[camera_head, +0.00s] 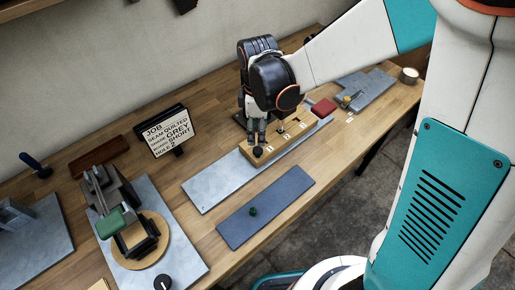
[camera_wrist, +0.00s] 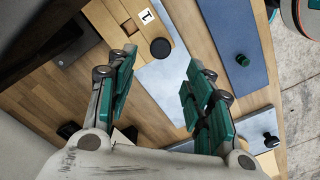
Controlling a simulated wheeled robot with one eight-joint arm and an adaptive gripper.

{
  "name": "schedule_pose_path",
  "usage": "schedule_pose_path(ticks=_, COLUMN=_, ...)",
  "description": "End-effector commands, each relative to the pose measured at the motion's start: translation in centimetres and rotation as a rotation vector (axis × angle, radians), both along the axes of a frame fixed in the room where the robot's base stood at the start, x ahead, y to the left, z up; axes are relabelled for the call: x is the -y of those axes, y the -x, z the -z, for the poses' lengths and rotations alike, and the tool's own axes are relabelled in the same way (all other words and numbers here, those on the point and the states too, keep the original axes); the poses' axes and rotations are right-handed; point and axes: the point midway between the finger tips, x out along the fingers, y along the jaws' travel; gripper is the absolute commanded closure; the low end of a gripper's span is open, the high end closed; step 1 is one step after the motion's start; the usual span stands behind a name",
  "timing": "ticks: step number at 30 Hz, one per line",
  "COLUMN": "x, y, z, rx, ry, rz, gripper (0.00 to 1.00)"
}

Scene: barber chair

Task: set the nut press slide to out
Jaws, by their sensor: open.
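I cannot tell for certain which part is the nut press slide. A wooden block (camera_head: 290,132) with numbered white labels stands on a pale grey plate (camera_head: 206,191). A round black knob (camera_head: 257,152) sits at the block's near left end; in the wrist view the knob (camera_wrist: 160,48) shows beyond the fingertips. My gripper (camera_head: 256,138) points down at that end of the block. In the wrist view my gripper (camera_wrist: 160,72) is open, with nothing between its teal-padded fingers. My wrist hides the block's back part.
A press with a green handle (camera_head: 115,222) stands at the left. A blue mat (camera_head: 285,190) with a small green knob (camera_head: 253,211) lies in front. A job sign (camera_head: 168,131) stands behind. A red block (camera_head: 322,107) is at the right. Bare bench lies between plates.

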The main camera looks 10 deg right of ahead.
Motion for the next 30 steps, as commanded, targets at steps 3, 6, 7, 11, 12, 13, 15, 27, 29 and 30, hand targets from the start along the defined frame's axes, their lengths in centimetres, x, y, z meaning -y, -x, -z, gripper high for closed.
schedule_pose_path(ticks=3, x=0.0, y=0.0, z=2.5, rx=0.000, ry=0.000, rz=0.001, gripper=0.53)
schedule_pose_path(ticks=6, x=0.0, y=0.0, z=4.1, rx=0.000, ry=0.000, rz=0.001, gripper=0.53)
schedule_pose_path(ticks=7, x=0.0, y=0.0, z=4.6, rx=0.000, ry=0.000, rz=0.001, gripper=0.53)
schedule_pose_path(ticks=11, x=0.0, y=0.0, z=6.4, rx=0.001, ry=0.000, rz=0.001, gripper=0.53)
schedule_pose_path(ticks=12, x=0.0, y=0.0, z=6.9, rx=0.001, ry=0.000, rz=0.002, gripper=0.53)
schedule_pose_path(ticks=13, x=0.0, y=0.0, z=7.2, rx=0.001, ry=0.000, rz=0.002, gripper=0.53)
schedule_pose_path(ticks=15, x=0.0, y=0.0, z=7.8, rx=0.001, ry=0.000, rz=0.002, gripper=0.53)
schedule_pose_path(ticks=27, x=0.0, y=0.0, z=8.7, rx=0.001, ry=0.000, rz=0.002, gripper=0.53)
schedule_pose_path(ticks=29, x=0.0, y=0.0, z=8.7, rx=0.001, ry=0.000, rz=0.002, gripper=0.53)
schedule_pose_path(ticks=30, x=0.0, y=0.0, z=8.7, rx=0.001, ry=0.000, rz=0.002, gripper=0.53)
